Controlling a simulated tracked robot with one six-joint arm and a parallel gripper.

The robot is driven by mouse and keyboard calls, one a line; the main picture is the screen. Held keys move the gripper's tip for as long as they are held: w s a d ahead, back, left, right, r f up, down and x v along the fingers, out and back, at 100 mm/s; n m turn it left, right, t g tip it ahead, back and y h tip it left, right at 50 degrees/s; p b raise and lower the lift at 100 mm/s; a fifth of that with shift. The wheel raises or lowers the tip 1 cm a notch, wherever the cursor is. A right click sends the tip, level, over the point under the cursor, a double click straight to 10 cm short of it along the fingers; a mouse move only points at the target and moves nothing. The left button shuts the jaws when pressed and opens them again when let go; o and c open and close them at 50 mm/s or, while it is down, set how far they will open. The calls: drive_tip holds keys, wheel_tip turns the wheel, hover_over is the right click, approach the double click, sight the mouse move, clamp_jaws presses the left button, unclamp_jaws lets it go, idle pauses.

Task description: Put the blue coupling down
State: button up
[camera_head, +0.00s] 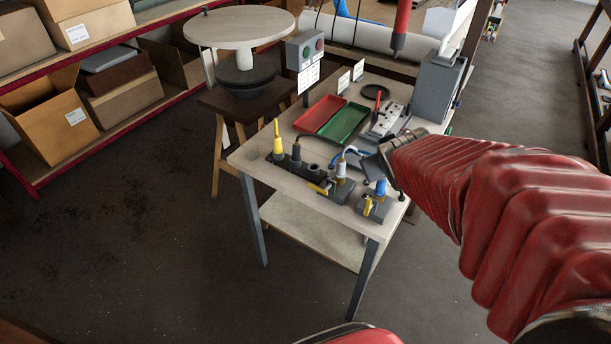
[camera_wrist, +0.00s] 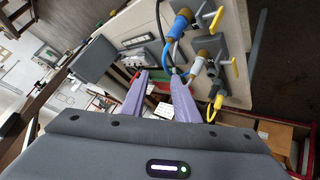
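In the head view my gripper (camera_head: 388,165) is low over the table, just behind the blue coupling, partly hidden by my red-sleeved arm.
Red (camera_head: 319,114) and green (camera_head: 345,123) trays lie behind. A grey box (camera_head: 437,88) stands at the back right. Bare tabletop shows at the left (camera_head: 248,157).

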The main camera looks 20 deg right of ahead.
drive_tip(key=s+a+r+g+y, duration=0.1)
drive_tip(key=s+a+r+y, duration=0.1)
drive_tip(key=s+a, duration=0.5)
drive_tip(key=s+a+r+g+y, duration=0.2)
drive_tip(key=s+a, duration=0.5)
drive_tip(key=a, duration=0.6)
drive_tip(key=shift+a+y, duration=0.4)
drive_tip(key=shift+d, duration=0.1)
